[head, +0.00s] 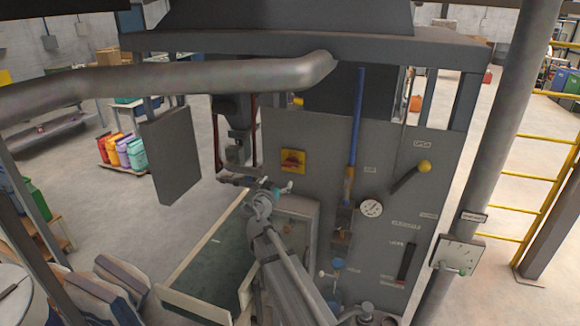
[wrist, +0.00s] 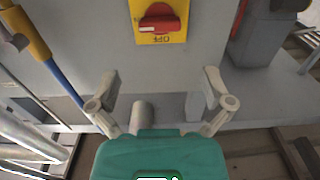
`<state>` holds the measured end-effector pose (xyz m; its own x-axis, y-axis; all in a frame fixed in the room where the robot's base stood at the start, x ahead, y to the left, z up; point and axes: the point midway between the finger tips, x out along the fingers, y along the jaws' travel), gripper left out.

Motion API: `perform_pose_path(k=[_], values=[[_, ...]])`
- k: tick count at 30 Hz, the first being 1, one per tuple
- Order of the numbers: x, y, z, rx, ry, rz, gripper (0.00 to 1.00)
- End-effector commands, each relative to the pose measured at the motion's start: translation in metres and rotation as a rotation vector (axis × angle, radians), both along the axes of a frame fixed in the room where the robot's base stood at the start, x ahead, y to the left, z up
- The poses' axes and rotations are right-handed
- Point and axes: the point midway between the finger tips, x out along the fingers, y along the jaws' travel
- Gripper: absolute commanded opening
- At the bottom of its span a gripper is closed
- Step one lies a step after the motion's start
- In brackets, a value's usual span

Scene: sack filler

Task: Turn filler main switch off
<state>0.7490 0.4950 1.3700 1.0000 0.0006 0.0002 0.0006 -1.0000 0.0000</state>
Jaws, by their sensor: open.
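The filler main switch is a red rotary knob on a yellow plate (head: 292,160), fixed to the grey panel in the head view. In the wrist view the red knob (wrist: 160,18) is at the top centre, and the picture is turned over, so the word OFF reads upside down below it. The knob's grip lies roughly crosswise, with a pale mark toward the left. My gripper (head: 255,184) is open and empty, its fingers spread wide. In the wrist view my gripper (wrist: 161,88) is apart from the switch, which lies beyond the fingertips.
A blue pipe (head: 356,125), a gauge (head: 371,207) and a yellow-knobbed lever (head: 408,178) are on the panel right of the switch. A flat grey plate (head: 171,155) hangs to the left. A grey pipe (head: 200,78) crosses above my arm.

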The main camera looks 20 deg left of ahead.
Motion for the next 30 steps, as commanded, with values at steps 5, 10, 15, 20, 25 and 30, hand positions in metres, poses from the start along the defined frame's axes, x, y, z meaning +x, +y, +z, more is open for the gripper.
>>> perform_pose_path(k=[5, 10, 15, 20, 25, 30], values=[[0.029, 0.001, 0.000, 0.000, 0.000, -0.002, 1.00], [0.055, 0.001, 0.000, 0.000, 0.000, -0.002, 1.00], [0.080, 0.001, 0.000, 0.000, 0.000, -0.002, 1.00], [0.099, 0.001, 0.000, 0.000, 0.000, -0.001, 1.00], [0.110, 0.001, 0.000, 0.000, 0.000, -0.001, 1.00], [0.113, 0.000, 0.000, 0.000, 0.000, -0.001, 1.00]])
